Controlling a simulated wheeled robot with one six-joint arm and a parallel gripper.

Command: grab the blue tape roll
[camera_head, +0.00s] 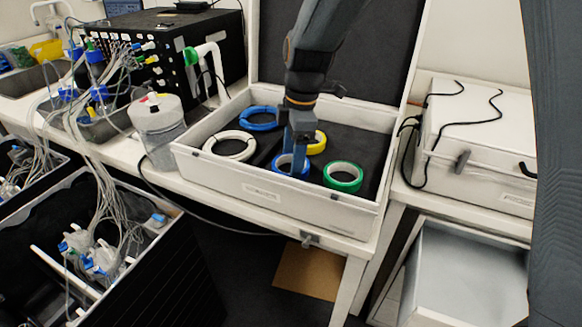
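A blue tape roll (280,162) lies in the white open case, near the middle front. A second blue roll (259,118) lies at the back left of the case. My gripper (293,165) points down into the case, with its fingers at the front blue roll and hiding part of it. The fingers overlap in this view, so I cannot tell whether they are open, shut or touching the roll.
The white case (260,192) has low walls and a raised lid behind. A white roll (250,148), a yellow roll (319,143) and a green roll (343,186) lie close by. A tubed container (160,125) stands left; a closed white case (485,145) stands right.

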